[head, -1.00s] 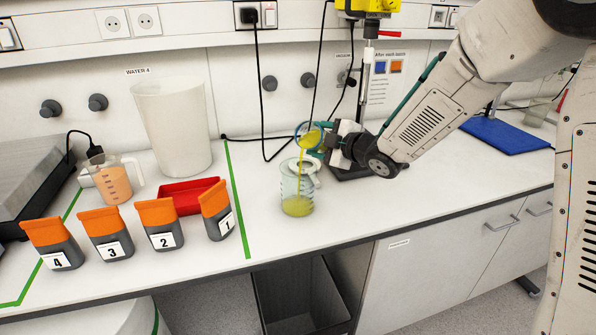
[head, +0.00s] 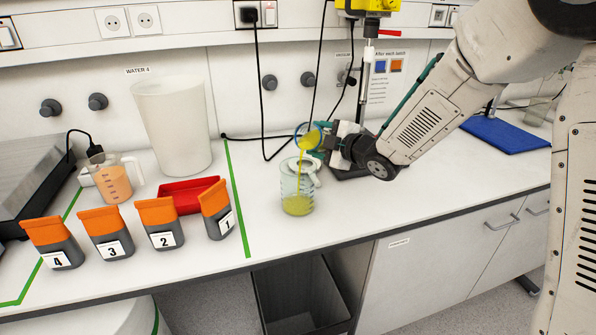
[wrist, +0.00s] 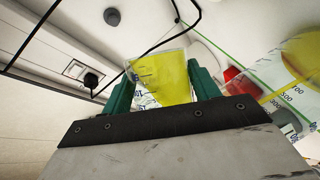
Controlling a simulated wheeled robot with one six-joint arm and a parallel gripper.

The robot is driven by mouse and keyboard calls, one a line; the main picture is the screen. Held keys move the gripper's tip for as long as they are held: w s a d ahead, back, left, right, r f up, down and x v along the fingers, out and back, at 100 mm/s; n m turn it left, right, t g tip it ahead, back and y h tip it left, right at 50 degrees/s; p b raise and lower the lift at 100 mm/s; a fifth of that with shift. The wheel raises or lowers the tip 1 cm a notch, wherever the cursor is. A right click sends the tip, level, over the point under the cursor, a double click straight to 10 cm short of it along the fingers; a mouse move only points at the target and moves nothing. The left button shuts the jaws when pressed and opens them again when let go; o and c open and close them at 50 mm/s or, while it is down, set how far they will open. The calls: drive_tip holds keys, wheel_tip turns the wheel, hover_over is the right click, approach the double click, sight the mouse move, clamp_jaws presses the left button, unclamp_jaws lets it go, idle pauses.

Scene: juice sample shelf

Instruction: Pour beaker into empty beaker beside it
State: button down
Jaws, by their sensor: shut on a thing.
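My gripper (head: 326,143) is shut on a beaker (head: 308,136) of yellow liquid, tilted to the left above the counter. In the wrist view the held beaker (wrist: 160,80) sits between the green fingers, with yellow liquid inside. A thin yellow stream runs from its rim down into the receiving beaker (head: 297,187), which stands upright on the counter just below. The receiving beaker has yellow liquid in its lower part. It also shows at the right of the wrist view (wrist: 300,75).
Several orange-topped containers (head: 157,222) numbered 1 to 4 stand at the left, with a red tray (head: 178,190) behind them. A jug (head: 112,180) of orange liquid and a tall white container (head: 172,125) stand further back.

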sight(323, 132)
idle(0.4)
drive_tip(key=shift+r+n+t+p, duration=0.4)
drive_tip(key=shift+r+n, duration=0.15)
drive_tip(key=shift+n, duration=0.25)
idle(1.5)
drive_tip(key=shift+s+a+r+n+t+p, duration=0.2)
drive_tip(key=shift+s+r+n, duration=0.15)
drive_tip(key=shift+r, duration=0.25)
drive_tip(key=shift+s+a+r+n+t+p, duration=0.2)
drive_tip(key=shift+s+r+n, duration=0.15)
drive_tip(key=shift+r, duration=0.25)
idle(1.0)
drive_tip(key=shift+s+f+n+t, duration=0.15)
drive_tip(key=shift+f+n+t, duration=0.15)
drive_tip(key=shift+f+n, duration=0.55)
idle(1.3)
drive_tip(key=shift+s+a+y, duration=0.1)
drive_tip(key=shift+a+y, duration=0.05)
drive_tip(key=shift+y, duration=0.15)
idle(0.3)
drive_tip(key=shift+w+r+m, duration=0.3)
drive_tip(key=shift+r+m, duration=0.15)
drive_tip(key=shift+r, duration=0.15)
drive_tip(key=shift+w+d+r+m+g, duration=0.1)
drive_tip(key=shift+d+m+g, duration=0.3)
drive_tip(key=shift+m, duration=0.2)
drive_tip(key=shift+w+f+m, duration=0.25)
drive_tip(key=shift+f+m, duration=0.05)
drive_tip(key=shift+f, duration=0.35)
